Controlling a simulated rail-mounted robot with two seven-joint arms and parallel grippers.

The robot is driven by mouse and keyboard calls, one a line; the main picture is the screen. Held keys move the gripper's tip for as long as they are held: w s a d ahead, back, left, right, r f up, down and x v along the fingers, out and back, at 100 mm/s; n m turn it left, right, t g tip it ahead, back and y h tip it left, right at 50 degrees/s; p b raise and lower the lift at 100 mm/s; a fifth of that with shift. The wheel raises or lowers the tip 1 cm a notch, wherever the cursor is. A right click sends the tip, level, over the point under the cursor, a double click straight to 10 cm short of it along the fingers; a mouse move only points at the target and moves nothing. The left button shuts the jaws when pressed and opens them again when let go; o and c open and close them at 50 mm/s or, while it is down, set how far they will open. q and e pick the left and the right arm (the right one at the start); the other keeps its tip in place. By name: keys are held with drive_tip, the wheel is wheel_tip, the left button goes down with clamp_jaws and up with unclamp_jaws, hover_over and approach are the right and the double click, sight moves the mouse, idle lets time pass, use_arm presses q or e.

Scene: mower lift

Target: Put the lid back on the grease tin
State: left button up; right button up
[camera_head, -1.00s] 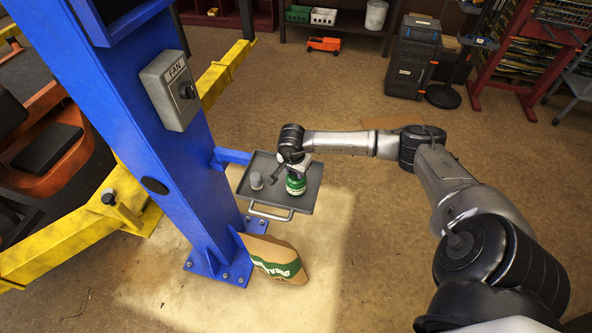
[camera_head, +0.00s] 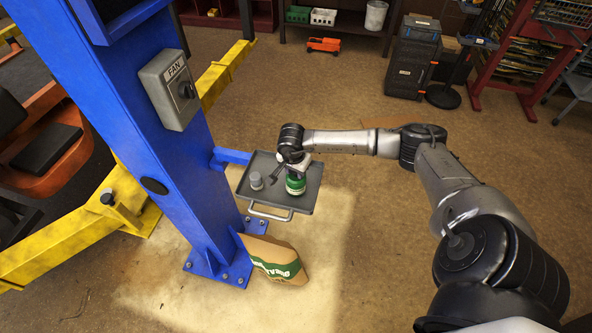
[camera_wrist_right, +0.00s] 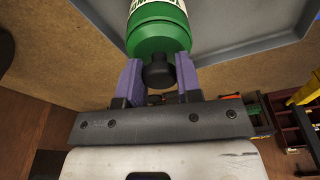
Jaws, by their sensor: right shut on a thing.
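The grease tin (camera_head: 296,187) is green with a white label and stands upright on the grey tray (camera_head: 302,206). My right gripper (camera_head: 297,167) is above the tin. In the right wrist view, the purple fingers of my right gripper (camera_wrist_right: 159,82) are shut on the black knob of the green lid (camera_wrist_right: 158,42). The lid is in line with the tin and looks to be against its top; whether it is fully seated I cannot tell. The tin's white label (camera_wrist_right: 150,3) shows just beyond the lid. My left gripper is not in view.
A small grey cylinder (camera_head: 256,181) stands on the tray, left of the tin. The tray is beside the blue post (camera_head: 165,160), which carries a grey FAN switch box (camera_head: 170,90). A brown sack (camera_head: 275,260) lies on the floor below. Open floor lies right of the tray.

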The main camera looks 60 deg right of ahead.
drive_tip(key=o, duration=1.5)
drive_tip(key=shift+r, duration=0.15)
drive_tip(key=shift+r, duration=0.15)
drive_tip(key=shift+r+p, duration=1.4)
drive_tip(key=shift+r, duration=0.75)
drive_tip(key=shift+r+p, duration=0.5)
drive_tip(key=shift+r, duration=0.55)
